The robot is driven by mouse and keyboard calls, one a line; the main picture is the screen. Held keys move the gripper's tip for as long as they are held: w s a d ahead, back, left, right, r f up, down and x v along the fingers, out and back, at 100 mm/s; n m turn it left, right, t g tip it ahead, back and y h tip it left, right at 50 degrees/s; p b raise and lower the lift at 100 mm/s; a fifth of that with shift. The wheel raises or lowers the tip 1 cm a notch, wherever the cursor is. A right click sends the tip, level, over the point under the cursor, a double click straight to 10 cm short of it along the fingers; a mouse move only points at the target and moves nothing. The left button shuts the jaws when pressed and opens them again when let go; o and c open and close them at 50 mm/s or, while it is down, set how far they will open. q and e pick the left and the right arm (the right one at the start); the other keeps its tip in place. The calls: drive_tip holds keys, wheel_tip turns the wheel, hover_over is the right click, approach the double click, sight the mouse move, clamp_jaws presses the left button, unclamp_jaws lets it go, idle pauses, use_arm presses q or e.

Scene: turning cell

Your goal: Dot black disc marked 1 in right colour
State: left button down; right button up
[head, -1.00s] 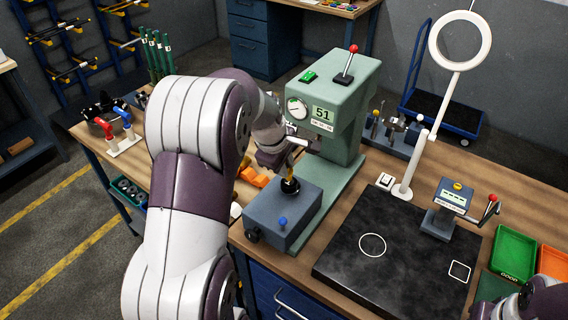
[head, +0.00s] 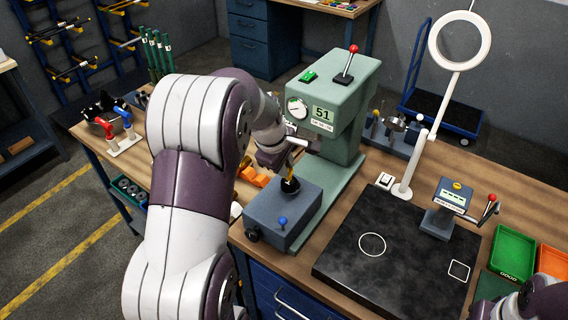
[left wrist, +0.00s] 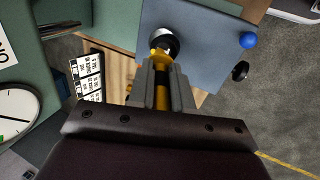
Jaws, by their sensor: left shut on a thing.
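My left gripper (left wrist: 161,88) is shut on a yellow-and-black slim thing (left wrist: 160,60), held upright. In the head view this yellow thing (head: 291,173) reaches down to a black round part (head: 290,187) on top of a blue-grey block. In the left wrist view its lower end meets a round, pale-and-dark part (left wrist: 165,40) on that block; I cannot tell whether it is seated in it. No disc marked 1 can be read. A red and a blue marker-like tool (head: 127,122) stand in a white holder at the left of the bench.

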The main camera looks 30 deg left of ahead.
use_arm(q)
drive_tip(key=shift+r+p, duration=3.3)
drive_tip(key=shift+r, duration=0.25)
drive_tip(key=shift+f, duration=0.1)
